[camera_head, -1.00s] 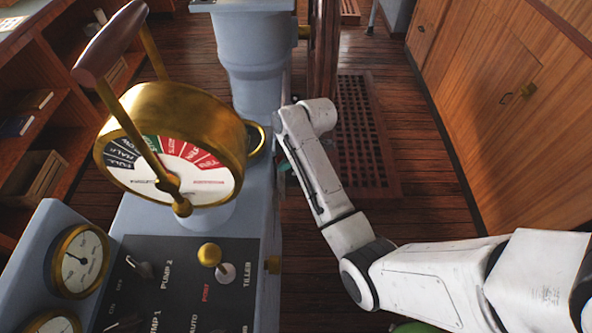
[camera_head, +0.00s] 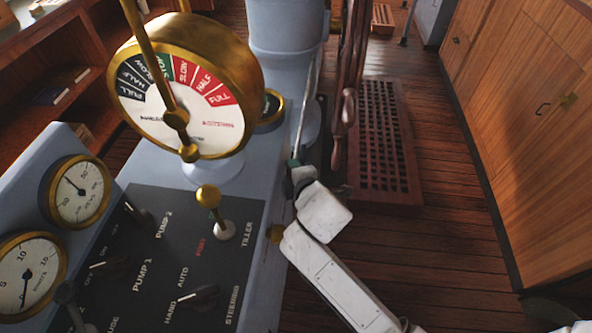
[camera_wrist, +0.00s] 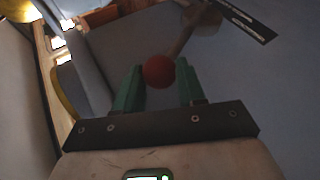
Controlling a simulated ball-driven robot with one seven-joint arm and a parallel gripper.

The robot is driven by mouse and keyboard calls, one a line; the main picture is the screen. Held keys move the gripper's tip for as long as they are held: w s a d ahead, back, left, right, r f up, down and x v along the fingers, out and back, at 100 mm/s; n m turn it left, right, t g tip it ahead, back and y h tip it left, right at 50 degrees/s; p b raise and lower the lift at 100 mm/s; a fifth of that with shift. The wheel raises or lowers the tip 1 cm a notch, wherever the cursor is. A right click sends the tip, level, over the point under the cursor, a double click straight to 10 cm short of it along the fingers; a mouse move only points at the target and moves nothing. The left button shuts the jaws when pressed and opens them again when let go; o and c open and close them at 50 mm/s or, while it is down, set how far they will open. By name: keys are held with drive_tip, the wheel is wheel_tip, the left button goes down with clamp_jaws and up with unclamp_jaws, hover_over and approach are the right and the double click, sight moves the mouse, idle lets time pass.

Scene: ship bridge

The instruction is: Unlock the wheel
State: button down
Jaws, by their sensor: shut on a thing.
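In the wrist view, a red ball knob (camera_wrist: 159,72) sits between the two green fingers of my gripper (camera_wrist: 160,82), which is shut on it. A brownish lever rod (camera_wrist: 182,36) runs from behind the knob up and right along a grey-blue panel. In the head view, my gripper (camera_head: 294,165) is low beside the right side of the grey-blue console, and the knob is hidden there. The wooden wheel (camera_head: 353,70) stands nearly edge-on just beyond, at the top centre. Its lower part is partly hidden.
The console carries a brass telegraph (camera_head: 190,85), a switch panel (camera_head: 160,255) and a brass-knobbed tiller lever (camera_head: 208,197). A wooden floor grating (camera_head: 385,150) lies right of the wheel. Wooden cabinets (camera_head: 535,100) line the right, with open floor between.

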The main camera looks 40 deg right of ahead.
drive_tip(key=shift+s+a+f+t+h+b, duration=0.4)
drive_tip(key=shift+a+f+t+b, duration=0.1)
drive_tip(key=shift+b, duration=0.5)
drive_tip(key=c, duration=0.7)
unclamp_jaws()
drive_tip(key=shift+o, duration=0.2)
drive_tip(key=v, duration=1.1)
